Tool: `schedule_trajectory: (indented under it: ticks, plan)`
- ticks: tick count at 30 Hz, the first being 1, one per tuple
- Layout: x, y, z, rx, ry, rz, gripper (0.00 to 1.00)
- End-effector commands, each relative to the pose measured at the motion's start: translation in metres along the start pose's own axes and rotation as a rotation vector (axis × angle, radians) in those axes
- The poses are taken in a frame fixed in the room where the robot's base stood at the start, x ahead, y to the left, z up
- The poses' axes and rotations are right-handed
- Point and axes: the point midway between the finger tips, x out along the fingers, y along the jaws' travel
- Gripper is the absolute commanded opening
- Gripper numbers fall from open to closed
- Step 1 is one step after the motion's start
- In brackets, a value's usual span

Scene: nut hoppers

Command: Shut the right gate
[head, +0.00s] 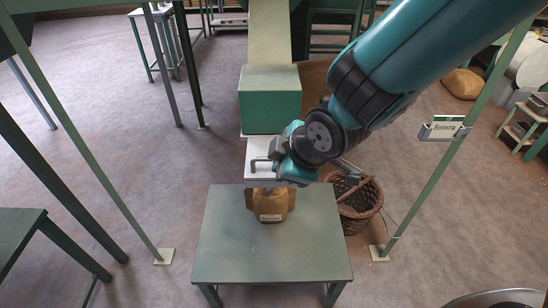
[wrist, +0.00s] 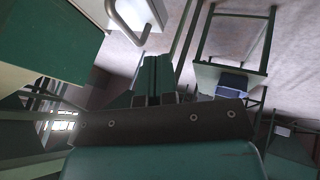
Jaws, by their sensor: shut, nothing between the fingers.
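The one gate in view is a white plate (head: 258,176) below the green hopper outlet (head: 270,108), with a grey loop handle (head: 261,161). I cannot tell whether it is the right gate, or how far it is open. My gripper (head: 281,156) is just right of the handle in the head view, partly overlapping the plate. In the wrist view the shut, empty fingers (wrist: 158,66) point up the picture. The handle (wrist: 130,24) and white plate (wrist: 143,10) are beyond them, up and left, apart from the fingertips.
A brown sack (head: 270,205) stands under the outlet on a green table (head: 270,262). A wicker basket (head: 358,203) is on the floor to the right. Open floor lies left of the table.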

Motion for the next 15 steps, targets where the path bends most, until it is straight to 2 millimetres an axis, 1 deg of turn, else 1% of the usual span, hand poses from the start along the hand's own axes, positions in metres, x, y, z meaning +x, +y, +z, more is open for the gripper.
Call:
schedule_trajectory:
  ticks: [1, 6, 7, 9, 15]
  plan:
    - [0.011, 0.000, 0.000, 0.000, -0.003, -0.003, 0.00]
    - [0.044, -0.001, 0.000, 0.001, -0.002, -0.003, 0.00]
    - [0.048, 0.001, 0.000, 0.002, -0.002, -0.002, 0.00]
    - [0.052, 0.015, 0.000, 0.005, -0.001, 0.001, 0.00]
    - [0.065, 0.029, 0.002, 0.002, 0.001, 0.000, 0.00]
